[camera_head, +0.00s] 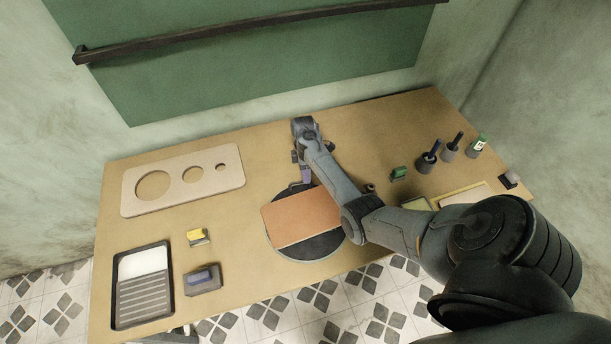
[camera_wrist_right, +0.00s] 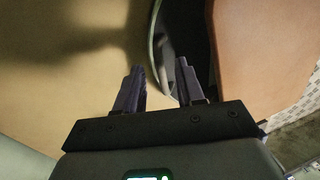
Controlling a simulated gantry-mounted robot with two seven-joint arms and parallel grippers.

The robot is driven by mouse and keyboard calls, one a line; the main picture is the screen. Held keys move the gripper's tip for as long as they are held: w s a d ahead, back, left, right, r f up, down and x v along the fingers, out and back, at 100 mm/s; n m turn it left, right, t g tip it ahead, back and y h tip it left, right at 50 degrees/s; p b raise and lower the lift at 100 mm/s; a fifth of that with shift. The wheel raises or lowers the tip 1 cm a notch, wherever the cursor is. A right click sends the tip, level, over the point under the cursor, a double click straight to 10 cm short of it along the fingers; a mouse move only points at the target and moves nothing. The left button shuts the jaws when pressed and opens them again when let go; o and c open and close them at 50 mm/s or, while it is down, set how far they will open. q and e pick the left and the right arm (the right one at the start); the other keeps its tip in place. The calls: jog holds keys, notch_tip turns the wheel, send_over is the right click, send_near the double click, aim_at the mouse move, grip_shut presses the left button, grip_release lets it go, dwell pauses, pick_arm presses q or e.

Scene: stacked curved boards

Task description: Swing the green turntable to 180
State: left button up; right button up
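A round turntable (camera_head: 310,247) sits near the front middle of the table; its top looks dark grey to black, not clearly green. An orange-brown curved board (camera_head: 302,217) lies across it and hides most of its top. In the right wrist view the turntable's rim (camera_wrist_right: 154,30) and the board (camera_wrist_right: 255,50) show. My right gripper (camera_head: 304,184) points down at the turntable's far edge. In the right wrist view the fingers of my right gripper (camera_wrist_right: 158,72) are apart, with the rim running between them; contact cannot be told. My left gripper does not show clearly.
On the right are a green block (camera_head: 399,173) and several dark holders with tools (camera_head: 449,150). The far middle table is mostly clear.

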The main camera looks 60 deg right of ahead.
jog(key=shift+s+a+f, duration=0.1)
jog(key=shift+a+f, duration=0.05)
jog(key=shift+f, duration=0.85)
jog(key=shift+c, duration=0.3)
grip_shut()
